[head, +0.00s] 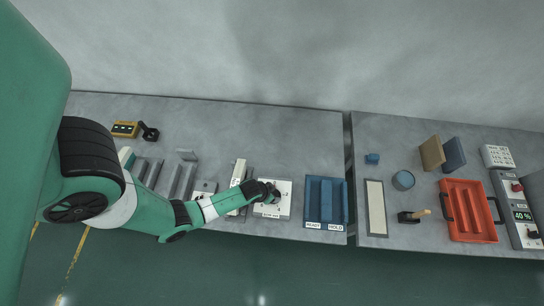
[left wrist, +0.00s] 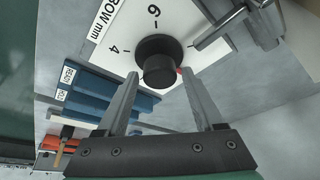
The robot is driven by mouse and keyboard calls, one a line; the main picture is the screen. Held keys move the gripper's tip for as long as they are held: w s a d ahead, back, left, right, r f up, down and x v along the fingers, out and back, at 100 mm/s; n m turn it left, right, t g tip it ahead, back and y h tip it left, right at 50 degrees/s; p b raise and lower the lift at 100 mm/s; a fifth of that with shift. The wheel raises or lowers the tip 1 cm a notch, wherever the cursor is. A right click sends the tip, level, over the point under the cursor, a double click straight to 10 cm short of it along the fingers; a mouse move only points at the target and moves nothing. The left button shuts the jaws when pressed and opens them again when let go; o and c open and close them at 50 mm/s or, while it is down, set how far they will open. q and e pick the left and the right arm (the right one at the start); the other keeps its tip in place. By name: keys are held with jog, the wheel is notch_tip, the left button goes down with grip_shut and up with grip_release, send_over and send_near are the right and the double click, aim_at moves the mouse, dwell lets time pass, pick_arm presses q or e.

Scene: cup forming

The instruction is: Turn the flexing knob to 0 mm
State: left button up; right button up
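A white dial panel (head: 283,207) stands on the left table near its front edge. The left wrist view shows its face (left wrist: 178,22) with the marks 4 and 6 and a label reading "BOW mm", partly cut off. A round black knob (left wrist: 158,62) sits on it, with a red mark on its right side. My left gripper (head: 270,193) is over the panel. In the left wrist view its two fingers (left wrist: 160,92) are apart, one on each side of the knob, with gaps that look clear. My right gripper is not in view.
A blue tray marked READY and HOLD (head: 311,210) lies just right of the panel. Grey fixtures (head: 181,180) and a yellow device (head: 125,129) are to the left. A gap separates the tables.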

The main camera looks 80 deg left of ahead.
pick_arm(q)
jog(key=shift+o, duration=0.5)
jog(key=shift+r, duration=0.35)
jog(key=p+v, duration=0.7)
jog(key=v, duration=0.4)
jog(key=shift+d, duration=0.15)
